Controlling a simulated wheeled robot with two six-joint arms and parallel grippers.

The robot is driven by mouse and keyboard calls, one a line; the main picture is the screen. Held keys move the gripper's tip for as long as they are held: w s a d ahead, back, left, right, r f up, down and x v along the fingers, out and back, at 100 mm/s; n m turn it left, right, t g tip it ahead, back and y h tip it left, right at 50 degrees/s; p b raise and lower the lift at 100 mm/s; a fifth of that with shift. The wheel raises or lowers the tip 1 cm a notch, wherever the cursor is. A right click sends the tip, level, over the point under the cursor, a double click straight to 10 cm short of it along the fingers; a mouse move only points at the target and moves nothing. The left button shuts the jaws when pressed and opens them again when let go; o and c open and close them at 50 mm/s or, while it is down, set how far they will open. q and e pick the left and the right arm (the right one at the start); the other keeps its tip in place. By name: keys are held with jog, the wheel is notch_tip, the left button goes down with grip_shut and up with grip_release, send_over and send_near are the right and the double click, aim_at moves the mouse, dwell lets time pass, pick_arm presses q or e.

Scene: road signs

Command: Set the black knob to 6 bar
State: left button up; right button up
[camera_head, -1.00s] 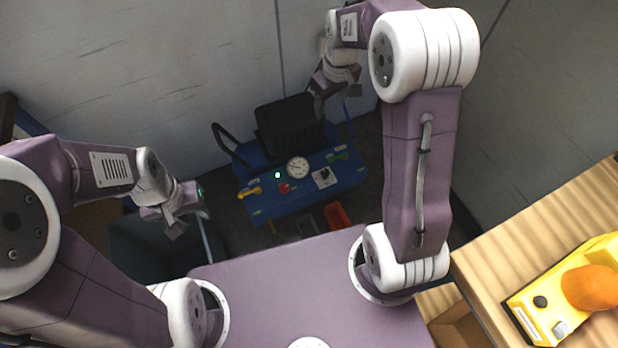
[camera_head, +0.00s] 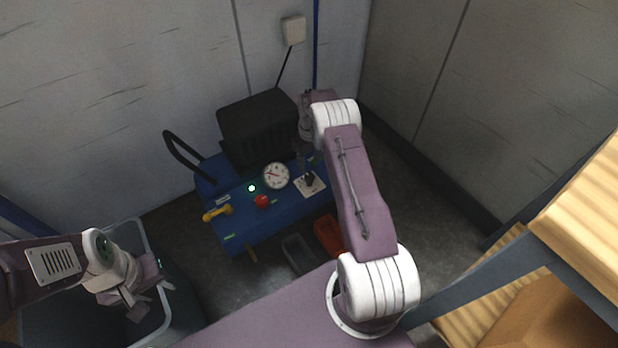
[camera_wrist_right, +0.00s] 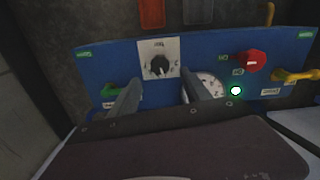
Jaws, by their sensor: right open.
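The black knob (camera_head: 309,179) sits on a white dial plate on the top of a blue machine (camera_head: 240,228). In the right wrist view the knob (camera_wrist_right: 159,66) shows clearly on its plate, with small markings too small to read. My right gripper (camera_head: 300,160) is above the panel, close to the plate. In the right wrist view its two fingers (camera_wrist_right: 160,90) are apart, with the knob beyond and between them, not gripped. The round white gauge (camera_head: 276,175) is left of the knob; its reading is too small to tell. My left gripper (camera_head: 150,300) is far to the left, apart from the machine.
Red (camera_head: 329,235) and grey (camera_head: 298,254) trays are in front. A grey bin (camera_head: 139,222) stands left, a wooden shelf (camera_head: 590,190) right.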

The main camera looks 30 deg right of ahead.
aim_at(310, 175)
notch_tip(310, 175, down, 8)
jog(key=b, duration=0.4)
jog(key=shift+c, duration=0.7)
grip_shut()
